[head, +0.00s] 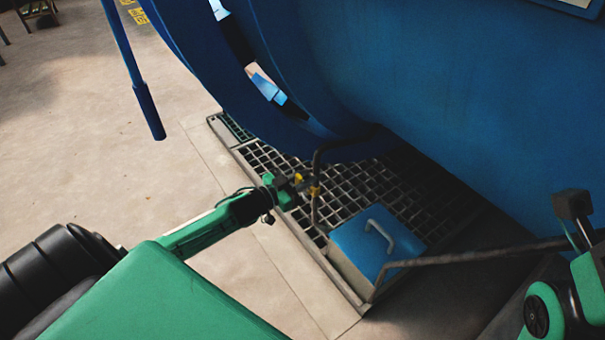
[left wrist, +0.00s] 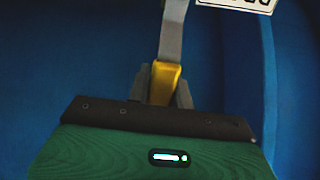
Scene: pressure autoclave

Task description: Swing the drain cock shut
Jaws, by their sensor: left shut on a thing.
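The drain cock (head: 314,190) shows as a small yellow piece on a thin dark pipe that comes from under the blue vessel and bends down over the floor grating. My left gripper (head: 291,184) reaches it from the left. In the left wrist view, the cock's yellow handle grip (left wrist: 164,82) sits between the two dark fingers of my left gripper (left wrist: 162,90), which are shut on it. A grey lever (left wrist: 173,30) runs up from the yellow grip. The cock's body is too small to read its angle in the head view. Part of my right arm shows at the right edge; its jaws are unclear.
The blue vessel (head: 450,110) fills the upper right. A metal grating (head: 375,185) lies in the floor below it. A blue box lid with a handle (head: 365,255) stands by a dark pipe (head: 470,257). A blue lever bar (head: 135,75) hangs at upper left. Left floor is clear.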

